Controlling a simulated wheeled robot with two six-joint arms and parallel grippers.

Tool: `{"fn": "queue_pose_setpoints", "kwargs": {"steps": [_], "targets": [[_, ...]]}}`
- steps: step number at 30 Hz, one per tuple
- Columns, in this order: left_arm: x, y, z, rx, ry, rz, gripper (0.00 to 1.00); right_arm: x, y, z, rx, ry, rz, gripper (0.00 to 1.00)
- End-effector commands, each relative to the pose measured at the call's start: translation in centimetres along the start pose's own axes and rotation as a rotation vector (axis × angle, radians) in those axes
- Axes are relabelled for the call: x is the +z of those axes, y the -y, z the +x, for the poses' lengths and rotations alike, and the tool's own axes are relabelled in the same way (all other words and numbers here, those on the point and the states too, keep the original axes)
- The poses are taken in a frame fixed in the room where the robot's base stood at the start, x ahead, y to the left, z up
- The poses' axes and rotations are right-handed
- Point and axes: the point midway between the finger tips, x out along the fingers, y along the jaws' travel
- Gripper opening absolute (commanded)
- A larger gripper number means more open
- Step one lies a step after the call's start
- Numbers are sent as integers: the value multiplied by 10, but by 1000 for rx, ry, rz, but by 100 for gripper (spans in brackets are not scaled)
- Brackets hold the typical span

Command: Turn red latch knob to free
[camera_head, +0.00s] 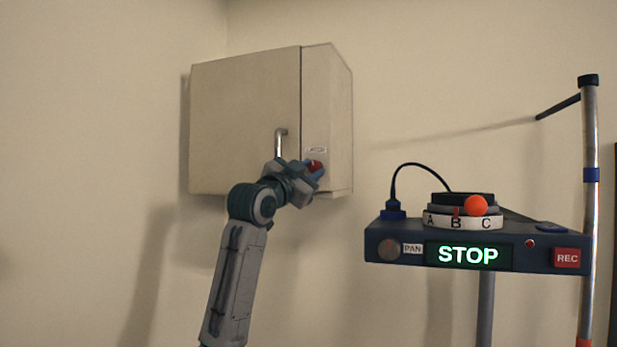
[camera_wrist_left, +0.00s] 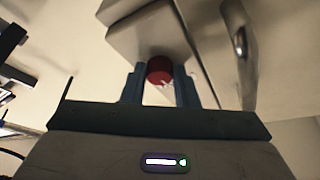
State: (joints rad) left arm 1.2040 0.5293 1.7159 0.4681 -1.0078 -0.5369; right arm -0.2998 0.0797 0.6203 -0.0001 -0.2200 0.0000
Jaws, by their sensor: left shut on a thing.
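The red latch knob (camera_head: 315,166) is on the right front part of the beige wall cabinet (camera_head: 245,110), below a small label plate (camera_head: 316,150). My left gripper (camera_head: 313,172) is at the knob and shut on it. In the left wrist view the red knob (camera_wrist_left: 160,70) sits between the two fingers of the gripper (camera_wrist_left: 160,85). A white mark shows on the knob's face there. The cabinet door looks closed, with a metal handle (camera_head: 280,142) left of the knob. My right gripper is not in view.
A blue console (camera_head: 400,250) with a green STOP display (camera_head: 468,255), a lettered dial (camera_head: 463,222) and a red REC button (camera_head: 567,258) stands to the right. A metal pole (camera_head: 590,220) with a side peg is beside it. Bare wall lies between cabinet and console.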

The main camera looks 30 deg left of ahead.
Motion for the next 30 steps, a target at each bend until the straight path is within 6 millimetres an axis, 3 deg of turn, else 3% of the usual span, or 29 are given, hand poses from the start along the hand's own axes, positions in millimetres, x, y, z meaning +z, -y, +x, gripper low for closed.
{"fn": "queue_pose_setpoints", "kwargs": {"steps": [30], "targets": [[-2, -12, 1, -365, 0, -884, 4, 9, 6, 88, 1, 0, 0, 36]]}}
